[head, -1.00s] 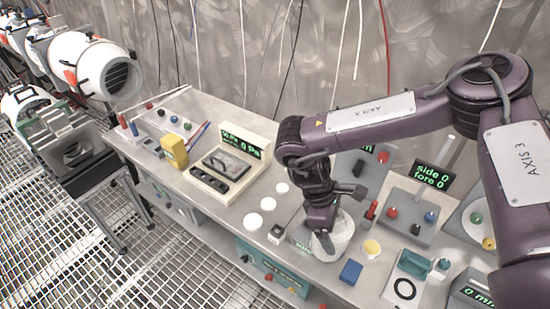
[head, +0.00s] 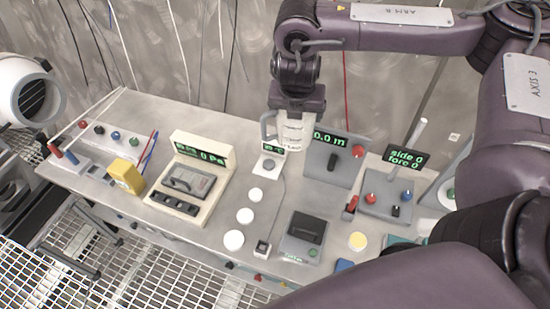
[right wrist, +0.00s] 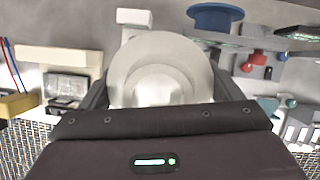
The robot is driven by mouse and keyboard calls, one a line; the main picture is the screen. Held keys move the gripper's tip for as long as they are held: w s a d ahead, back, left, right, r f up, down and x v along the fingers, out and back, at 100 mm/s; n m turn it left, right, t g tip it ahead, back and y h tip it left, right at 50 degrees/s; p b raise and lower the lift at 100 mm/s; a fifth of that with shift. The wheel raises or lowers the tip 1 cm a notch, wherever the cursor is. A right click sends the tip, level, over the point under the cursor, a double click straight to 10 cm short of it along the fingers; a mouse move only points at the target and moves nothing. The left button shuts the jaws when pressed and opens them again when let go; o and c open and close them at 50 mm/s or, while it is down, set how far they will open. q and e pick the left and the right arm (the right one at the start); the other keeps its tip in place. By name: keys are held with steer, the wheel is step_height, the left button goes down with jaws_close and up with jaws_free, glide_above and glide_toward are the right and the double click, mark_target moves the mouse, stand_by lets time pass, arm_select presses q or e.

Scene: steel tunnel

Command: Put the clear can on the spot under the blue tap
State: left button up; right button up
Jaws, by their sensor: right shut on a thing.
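The clear can (head: 293,130), whitish and ridged, hangs from my right gripper (head: 297,106) above the back of the bench. In the right wrist view the can (right wrist: 158,75) shows its round end between the two dark fingers of my right gripper (right wrist: 155,95), which are shut on it. A blue round part (right wrist: 215,17) shows at the top of that view; I cannot tell whether it is the blue tap. White round spots (head: 245,215) lie in a row on the bench, in front of the can. My left gripper is not in view.
The grey bench (head: 130,200) carries a cream panel (head: 200,160), a yellow block (head: 126,175), a dark-topped device (head: 303,235) and a display panel with knobs (head: 390,195). A small display unit (head: 268,165) stands just below the can. Cables hang along the wall.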

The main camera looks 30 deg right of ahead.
step_height(320, 180, down, 7)
steer(key=shift+d+r+b, duration=0.1)
steer(key=shift+r+b, duration=0.1)
steer(key=shift+b, duration=0.75)
step_height(320, 180, down, 18)
steer(key=p, duration=0.3)
steer(key=shift+r, duration=0.2)
steer(key=shift+w+f, duration=0.1)
steer(key=shift+f, duration=0.35)
steer(key=shift+f, duration=0.1)
steer(key=o, duration=0.9)
steer(key=shift+o, duration=0.2)
